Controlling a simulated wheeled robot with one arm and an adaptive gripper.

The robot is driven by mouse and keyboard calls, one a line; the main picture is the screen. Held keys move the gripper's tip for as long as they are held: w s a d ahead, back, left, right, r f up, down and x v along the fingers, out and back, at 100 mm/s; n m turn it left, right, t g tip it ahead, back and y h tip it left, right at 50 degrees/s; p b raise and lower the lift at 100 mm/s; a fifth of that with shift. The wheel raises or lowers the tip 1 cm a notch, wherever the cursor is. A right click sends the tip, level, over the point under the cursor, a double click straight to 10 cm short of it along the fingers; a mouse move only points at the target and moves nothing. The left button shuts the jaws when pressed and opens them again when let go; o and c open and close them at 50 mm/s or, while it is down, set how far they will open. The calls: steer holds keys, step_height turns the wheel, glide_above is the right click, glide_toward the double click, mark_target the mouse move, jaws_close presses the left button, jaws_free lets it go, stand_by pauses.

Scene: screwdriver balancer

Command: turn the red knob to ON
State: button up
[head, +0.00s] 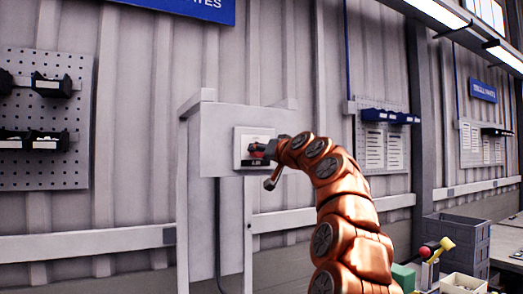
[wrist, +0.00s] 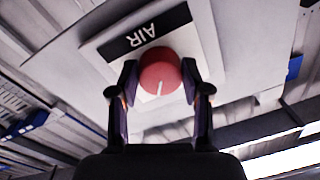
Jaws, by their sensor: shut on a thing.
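The red knob (wrist: 160,72) sits on a pale panel (wrist: 98,42) under a black label that reads AIR, upside down in the wrist view. A white pointer line shows on the knob's face. My gripper (wrist: 158,88) has one finger on each side of the knob and is shut on it. The ON marking is too small or hidden to read.
A pegboard with black bins (head: 45,140) hangs at the left. Grey crates (head: 455,240), a white box (head: 462,284) and a yellow-headed tool (head: 447,244) are at the lower right.

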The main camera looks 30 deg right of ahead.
steer(key=m+p, duration=0.2)
steer(key=m, duration=0.3)
steer(key=shift+a+r+m, duration=0.1)
steer(key=shift+m, duration=0.3)
steer(key=m+h, duration=0.1)
steer(key=m, duration=0.4)
steer(key=shift+r+m, duration=0.1)
steer(key=shift+m, duration=0.2)
steer(key=o, duration=1.2)
steer(key=shift+c, duration=0.2)
steer(key=s+a, duration=0.1)
steer(key=s, duration=1.1)
steer(key=shift+f, duration=0.45)
steer(key=shift+a, duration=0.1)
